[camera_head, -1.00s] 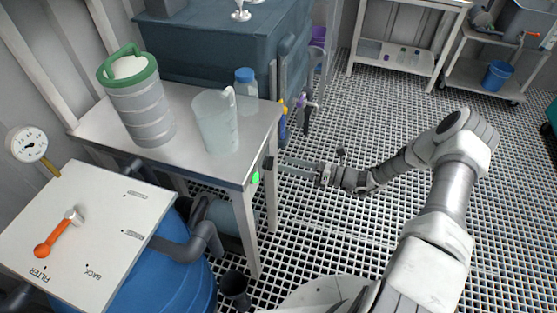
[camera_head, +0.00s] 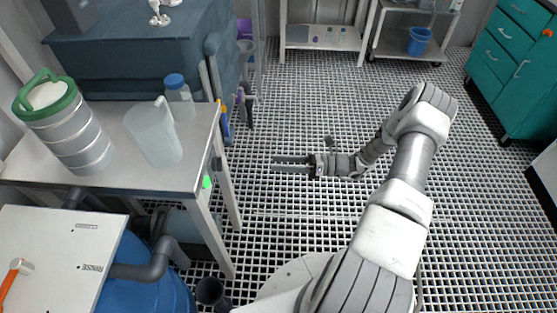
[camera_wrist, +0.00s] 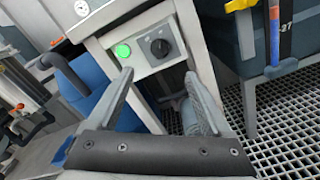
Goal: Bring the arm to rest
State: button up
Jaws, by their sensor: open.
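My gripper (camera_head: 292,164) is open and empty, held over the grating floor to the right of the steel table (camera_head: 150,188). Its fingers point left in the head view, with a clear gap to the table. In the wrist view my gripper's two fingers (camera_wrist: 158,100) stand apart with nothing between them. Beyond them are a lit green button (camera_wrist: 122,51) and a black rotary knob (camera_wrist: 160,47) on the table's side panel.
A translucent jug (camera_head: 155,135), a blue-capped bottle (camera_head: 179,98) and a ringed canister with a green handle (camera_head: 68,125) stand on the table. Teal drawers (camera_head: 520,70) and a shelf with a blue bucket (camera_head: 418,41) are farther back. Open grating (camera_head: 300,100) surrounds my arm.

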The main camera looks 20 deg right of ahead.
jog(key=s+a+r+n+g+h, duration=0.3)
jog(key=s+r+n+g+h, duration=0.1)
jog(key=r+n, duration=0.5)
jog(key=s+a+r+n+g+h, duration=0.4)
jog(key=r+n, duration=0.3)
jog(key=r, duration=0.4)
jog(key=s+d+r+n+t+h, duration=0.1)
jog(key=s+r+n+t+h, duration=0.7)
jog(key=s+r+n, duration=0.7)
notch_tip(320, 180, up, 14)
jog(key=w+m+g+p, duration=0.1)
jog(key=m+p, duration=0.1)
jog(key=p, duration=1.1)
jog(key=shift+w+r+h+p, duration=0.25)
jog(key=shift+h+p, duration=0.05)
